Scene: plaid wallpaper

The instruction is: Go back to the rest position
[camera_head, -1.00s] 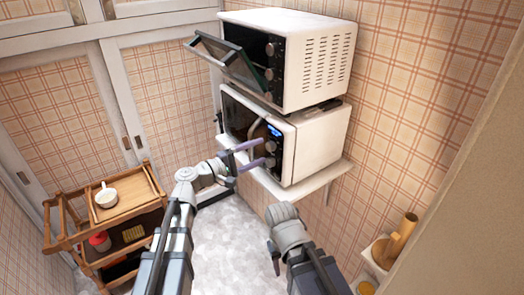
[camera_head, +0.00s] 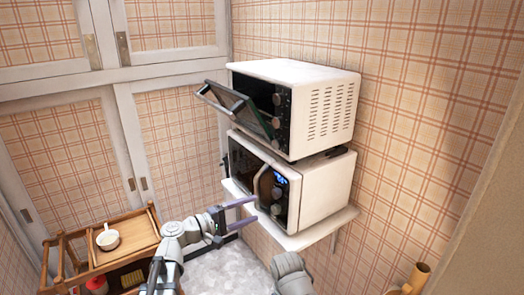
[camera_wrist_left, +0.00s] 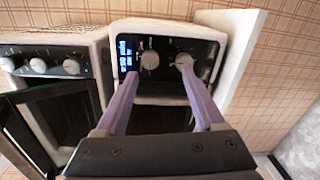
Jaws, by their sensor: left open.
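My left gripper (camera_head: 249,212) is open and empty, with two purple fingers spread apart in front of the lower microwave. It also shows in the left wrist view (camera_wrist_left: 160,95), its fingers pointing at the microwave's control panel. The white lower microwave (camera_head: 325,192) has a lit blue display and round knobs; it shows in the left wrist view too (camera_wrist_left: 170,30). My right arm comes in at the bottom middle of the head view, and its gripper fingers are not visible.
A white oven (camera_head: 325,105) with its door hanging partly open stands on the microwave. Both rest on a white wall shelf (camera_head: 320,228). A wooden cart (camera_head: 75,245) with a white cup (camera_head: 108,239) stands at the left. Pale floor (camera_head: 222,268) is free between them.

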